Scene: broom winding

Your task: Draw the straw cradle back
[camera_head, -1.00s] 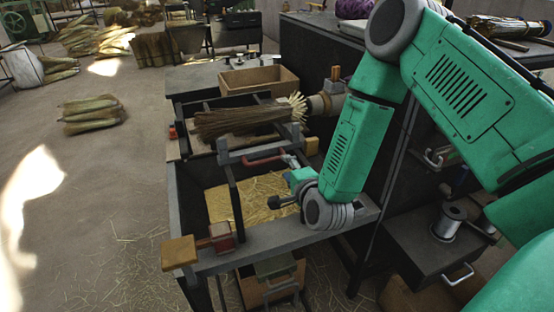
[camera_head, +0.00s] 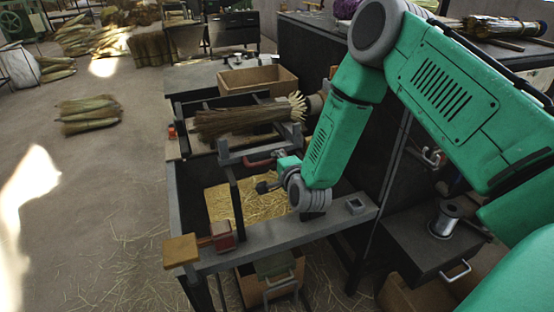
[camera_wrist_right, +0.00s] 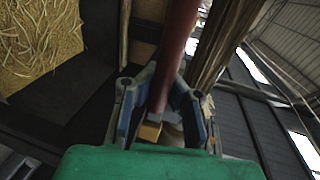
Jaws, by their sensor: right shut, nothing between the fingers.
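The straw cradle is a grey bracket frame (camera_head: 232,155) across the dark bench, with a brown straw bundle (camera_head: 240,122) lying in it, pale ends to the right. A red handle (camera_head: 261,163) is fixed on its near side. My right gripper (camera_head: 266,186) is just in front of and below the handle, over the straw bin. My left gripper is out of view.
A bin with loose straw (camera_head: 258,206) lies below the cradle. A grey front rail (camera_head: 275,238) carries a red block and wooden pad (camera_head: 181,250). A wooden tray (camera_head: 258,78) stands behind. A wire spool (camera_head: 446,220) sits on a dark box at right.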

